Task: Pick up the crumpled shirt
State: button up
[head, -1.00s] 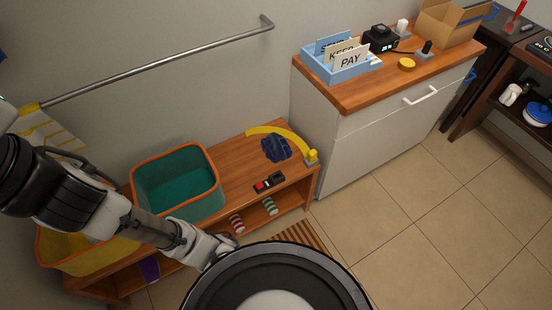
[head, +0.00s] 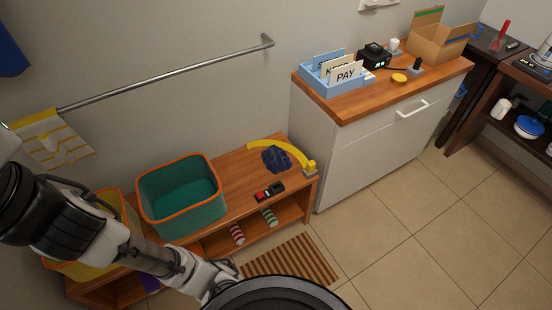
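A dark blue crumpled cloth, which looks like the shirt (head: 276,158), lies on the right part of the wooden bench top (head: 232,190). A curved yellow strip (head: 268,141) runs around its far and right sides. My gripper (head: 222,276) is low in the head view, in front of the bench and well short of the cloth. My round black body part partly covers the end of my arm, and the fingers cannot be made out.
A teal bin with an orange rim (head: 180,180) stands left of the cloth, with a yellow bin (head: 75,268) beyond it. A red-and-black device (head: 269,191) lies near the bench's front edge. A white cabinet (head: 370,150) stands right. Open tiled floor lies in front.

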aim_at(276, 160)
jog(key=u, duration=0.8)
jog(key=z, duration=0.55)
jog(key=i+l+z, duration=0.1)
jog(key=l+z, duration=0.15)
jog(key=z, duration=0.2)
jog(key=i+l+z, duration=0.1)
jog(key=z, duration=0.35)
jog(key=i+j, duration=0.15)
jog(key=i, duration=0.45)
jog(key=i+j, duration=0.15)
jog(key=i, duration=0.4)
